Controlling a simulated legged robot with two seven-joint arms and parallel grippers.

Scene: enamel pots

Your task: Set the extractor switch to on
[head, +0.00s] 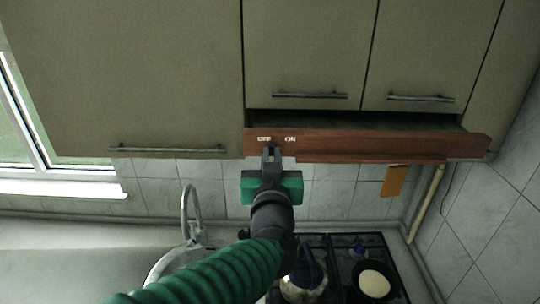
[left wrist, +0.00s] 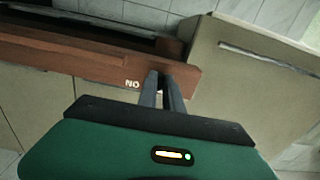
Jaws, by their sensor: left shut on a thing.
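The extractor (head: 370,146) is a long reddish-brown wooden strip under the wall cupboards, and it also shows in the left wrist view (left wrist: 100,66). Its front bears two small white labels, the left one (head: 264,139) apparently OFF and the right one (head: 290,139) ON. The ON label also shows in the left wrist view (left wrist: 132,84), left of my fingers. My left gripper (head: 271,152) is at the strip near the labels, its dark fingers (left wrist: 163,78) close together and shut on the small switch. The fingers hide the switch, so its position cannot be told.
Cupboard doors with bar handles (head: 310,95) are above. Below are a tap (head: 190,210), a sink, and a hob with a kettle (head: 303,282) and a dark pan (head: 392,285) holding something pale. An orange board (head: 395,181) hangs at the right. A window is at the left.

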